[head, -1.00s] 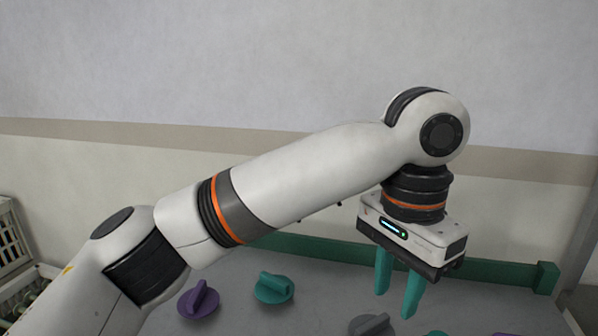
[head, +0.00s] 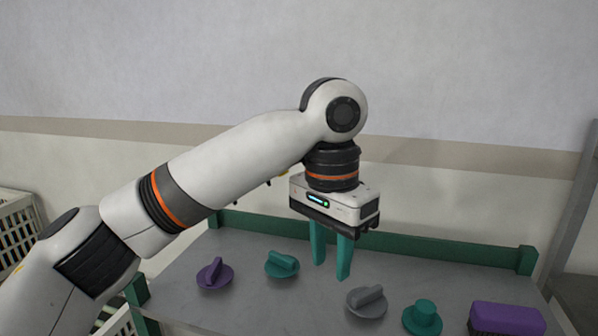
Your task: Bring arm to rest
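My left arm comes in from the left and reaches over the table. My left gripper (head: 330,272) points down with its two teal fingers apart and nothing between them. It hangs above the grey table (head: 300,305), near the back edge. A purple knobbed piece (head: 214,275) and a teal knobbed piece (head: 282,265) lie left of it. A grey knobbed piece (head: 367,302) and a teal piece with a round knob (head: 422,318) lie to its right. My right gripper is out of view.
A green rail (head: 430,251) runs along the back edge. White crates (head: 18,230) stand at the far left, and a grey frame (head: 572,210) stands at the right. The table's back middle is mostly clear.

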